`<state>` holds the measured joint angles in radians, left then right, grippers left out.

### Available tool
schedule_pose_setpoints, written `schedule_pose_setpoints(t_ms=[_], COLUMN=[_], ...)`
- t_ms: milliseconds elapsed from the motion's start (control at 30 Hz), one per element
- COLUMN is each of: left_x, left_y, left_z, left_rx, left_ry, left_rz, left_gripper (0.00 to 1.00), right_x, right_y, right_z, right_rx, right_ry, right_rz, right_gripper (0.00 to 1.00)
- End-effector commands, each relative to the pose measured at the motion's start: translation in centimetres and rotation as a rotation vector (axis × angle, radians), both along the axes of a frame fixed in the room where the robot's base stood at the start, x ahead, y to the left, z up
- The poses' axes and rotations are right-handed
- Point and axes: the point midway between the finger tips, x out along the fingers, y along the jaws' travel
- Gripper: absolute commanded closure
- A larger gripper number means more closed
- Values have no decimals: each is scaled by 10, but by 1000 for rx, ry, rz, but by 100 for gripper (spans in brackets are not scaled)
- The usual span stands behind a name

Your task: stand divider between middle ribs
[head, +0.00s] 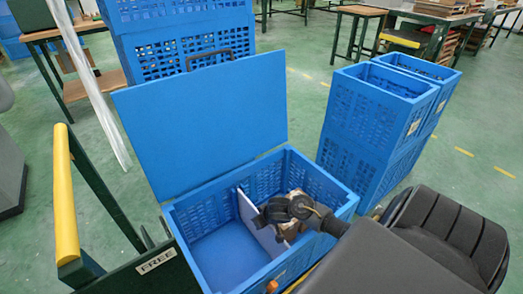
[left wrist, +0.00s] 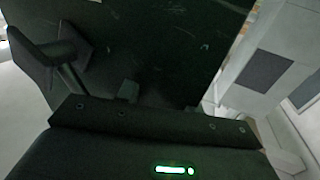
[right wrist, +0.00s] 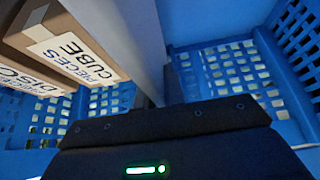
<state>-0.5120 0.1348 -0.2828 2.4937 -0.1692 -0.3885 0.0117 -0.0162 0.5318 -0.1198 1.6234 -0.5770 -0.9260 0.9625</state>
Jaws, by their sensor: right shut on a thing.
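The blue crate (head: 176,219) stands open in the middle of the head view. The pale flat divider (head: 250,213) is upright inside it, running from the back wall towards the front. My right gripper (head: 268,213) reaches in from the right and is shut on the divider's upper edge. In the right wrist view the divider (right wrist: 140,38) runs up from the gripper beside the cartons. Whether its ends sit between the ribs is not visible. My left gripper shows only in the left wrist view, very dark; its fingers cannot be made out clearly.
Cardboard cartons (right wrist: 68,42) with "PIECES CUBE" lettering lie on one side of the divider; the other compartment looks empty. The crate's blue lid (head: 205,120) stands raised behind. Stacked blue crates (head: 370,125) stand at the right. A yellow-topped rail (head: 64,195) is at the left.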

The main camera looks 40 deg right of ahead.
Motion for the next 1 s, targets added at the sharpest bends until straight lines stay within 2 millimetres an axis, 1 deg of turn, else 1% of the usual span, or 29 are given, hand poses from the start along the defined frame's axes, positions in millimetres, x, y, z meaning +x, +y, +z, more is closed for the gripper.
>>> schedule_pose_setpoints(t_ms=[367, 400, 567, 867, 1000], left_x=[0, 0, 0, 0, -2], left_y=[0, 0, 0, 0, -5], left_z=[-1, -1, -1, 0, 10], left_rx=[0, 0, 0, -2, -25], left_ry=[0, 0, 0, -4, -49], left_rz=[0, 0, 0, -1, -16], left_gripper=[64, 64, 64, 64, 64], right_x=[0, 0, 0, -1, 0], right_y=[0, 0, 0, 0, 0], right_z=[-3, -3, -3, -3, -3], right_rx=[0, 0, 0, 0, 0], right_ry=[0, 0, 0, 2, 1], right_rz=[0, 0, 0, 0, 0], right_gripper=[100, 85, 64, 64, 64])
